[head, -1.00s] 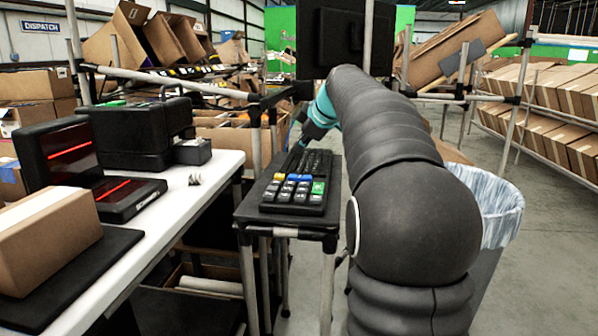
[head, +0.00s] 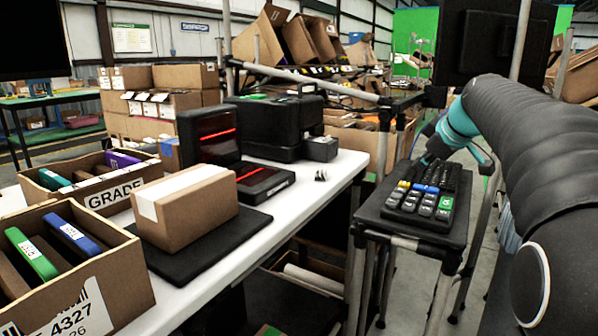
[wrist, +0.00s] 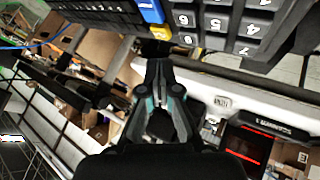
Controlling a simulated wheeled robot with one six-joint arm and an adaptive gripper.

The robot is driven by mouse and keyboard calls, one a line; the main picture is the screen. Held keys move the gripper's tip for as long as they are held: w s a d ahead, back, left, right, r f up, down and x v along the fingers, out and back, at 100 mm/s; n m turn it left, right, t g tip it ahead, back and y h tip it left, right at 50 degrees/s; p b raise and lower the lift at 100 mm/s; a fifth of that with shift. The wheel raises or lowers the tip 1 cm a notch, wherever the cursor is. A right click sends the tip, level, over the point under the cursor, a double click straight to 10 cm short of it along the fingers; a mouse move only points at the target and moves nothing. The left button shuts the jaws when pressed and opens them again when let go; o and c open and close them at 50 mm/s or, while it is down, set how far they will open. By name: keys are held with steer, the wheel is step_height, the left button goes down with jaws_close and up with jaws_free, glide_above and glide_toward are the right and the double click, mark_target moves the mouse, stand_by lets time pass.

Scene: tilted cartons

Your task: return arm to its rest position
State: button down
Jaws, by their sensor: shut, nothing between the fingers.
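My arm reaches in from the right of the head view, with a dark ribbed sleeve and a teal wrist (head: 460,122). My gripper (head: 428,160) is by the far end of a black keyboard (head: 423,206), partly hidden from this side. In the wrist view my gripper (wrist: 158,64) is shut and empty, its fingertips together. The keyboard (wrist: 235,28) crosses the top of that view, just past the fingertips. Whether they touch it cannot be told.
The keyboard lies on a small dark stand (head: 412,229). Left of it, a white table (head: 305,205) holds a closed carton (head: 186,210), a scanner with red lines (head: 211,137), a black printer (head: 272,125) and open boxes of books. A monitor (head: 493,42) hangs behind my wrist.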

steer(key=shift+m+g, duration=0.3)
steer(key=shift+m, duration=0.6)
steer(key=s+a, duration=0.2)
steer(key=s+a+f, duration=0.1)
steer(key=s, duration=0.1)
steer(key=s+a+f, duration=0.1)
steer(key=s+a, duration=0.1)
steer(key=shift+s+a, duration=0.3)
steer(key=shift+a, duration=0.05)
steer(key=s+a+f+m+g, duration=0.1)
steer(key=s+a+f+m, duration=0.2)
steer(key=s+f, duration=0.6)
steer(key=s+a+f+m+g+h, duration=0.1)
steer(key=s+a+f+m, duration=0.3)
steer(key=s, duration=1.4)
steer(key=a+f, duration=0.3)
steer(key=f, duration=0.3)
